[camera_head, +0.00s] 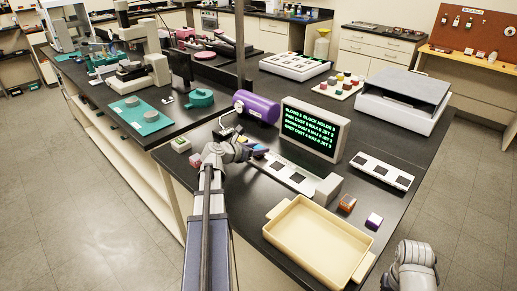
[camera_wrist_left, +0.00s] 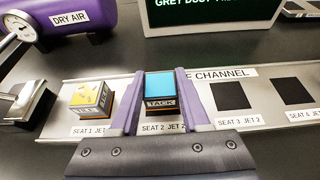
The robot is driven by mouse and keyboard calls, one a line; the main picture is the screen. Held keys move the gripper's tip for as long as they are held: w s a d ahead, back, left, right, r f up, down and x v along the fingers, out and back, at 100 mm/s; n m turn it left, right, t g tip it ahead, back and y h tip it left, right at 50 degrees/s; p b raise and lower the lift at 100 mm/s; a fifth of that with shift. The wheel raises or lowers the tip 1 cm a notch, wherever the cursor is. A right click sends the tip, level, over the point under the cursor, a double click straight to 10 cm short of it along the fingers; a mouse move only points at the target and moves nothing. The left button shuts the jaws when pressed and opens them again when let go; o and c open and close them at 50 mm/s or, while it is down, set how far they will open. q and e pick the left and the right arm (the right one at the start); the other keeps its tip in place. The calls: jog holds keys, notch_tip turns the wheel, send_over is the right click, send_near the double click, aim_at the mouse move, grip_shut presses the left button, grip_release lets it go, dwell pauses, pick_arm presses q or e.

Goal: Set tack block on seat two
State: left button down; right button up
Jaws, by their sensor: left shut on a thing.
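The tack block (camera_wrist_left: 160,88) has a bright blue top, a dark side lettered TACK and an orange lower edge. My left gripper (camera_wrist_left: 158,104) is shut on it, one purple finger on each side. The block is over the seat marked SEAT 2 JET 2 on the pale channel strip (camera_wrist_left: 200,120); I cannot tell whether its base touches the seat. In the head view my left gripper (camera_head: 256,153) is at the left end of the strip (camera_head: 285,170). My right arm shows at the lower right, but its fingers are out of view.
A yellow-topped block (camera_wrist_left: 91,97) sits on seat one. Seat three (camera_wrist_left: 231,96) and seat four (camera_wrist_left: 293,91) are bare black squares. A purple dry air cylinder (camera_head: 256,108) and a screen (camera_head: 314,130) stand behind the strip. A cream tray (camera_head: 318,240) lies in front.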

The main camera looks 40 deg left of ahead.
pick_arm(q)
jog(key=shift+f, duration=0.15)
jog(key=shift+f+b, duration=0.45)
jog(key=shift+b, duration=0.1)
jog(key=shift+c, duration=1.5)
grip_release()
jog(key=shift+c, duration=0.4)
jog(key=shift+r, duration=0.1)
jog(key=shift+p+v, duration=0.6)
jog(key=shift+v, duration=0.6)
jog(key=shift+p+v, duration=0.8)
jog(key=shift+v, duration=1.5)
